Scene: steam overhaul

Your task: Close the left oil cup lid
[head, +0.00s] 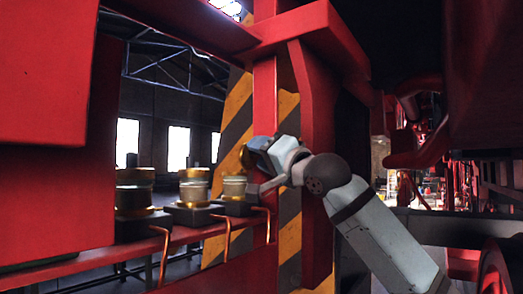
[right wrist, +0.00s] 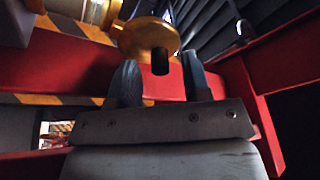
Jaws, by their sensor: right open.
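Three oil cups with brass and glass bodies stand in a row on a red ledge in the head view: a near one (head: 135,198), a middle one (head: 193,190) and a far one (head: 234,188). The far cup's brass lid (head: 246,157) appears tilted up off its cup. My right gripper (head: 252,149) is at this lid. In the right wrist view the brass lid (right wrist: 145,38) faces me, its dark knob (right wrist: 160,62) between the fingertips of my open right gripper (right wrist: 159,72). Contact cannot be told. My left gripper is out of view.
The red ledge (head: 190,236) runs under the cups, with copper pipes (head: 227,235) in front. A red upright (head: 266,105) and a striped yellow-black panel (head: 238,118) stand close behind my gripper. A large red block (head: 45,70) fills the left.

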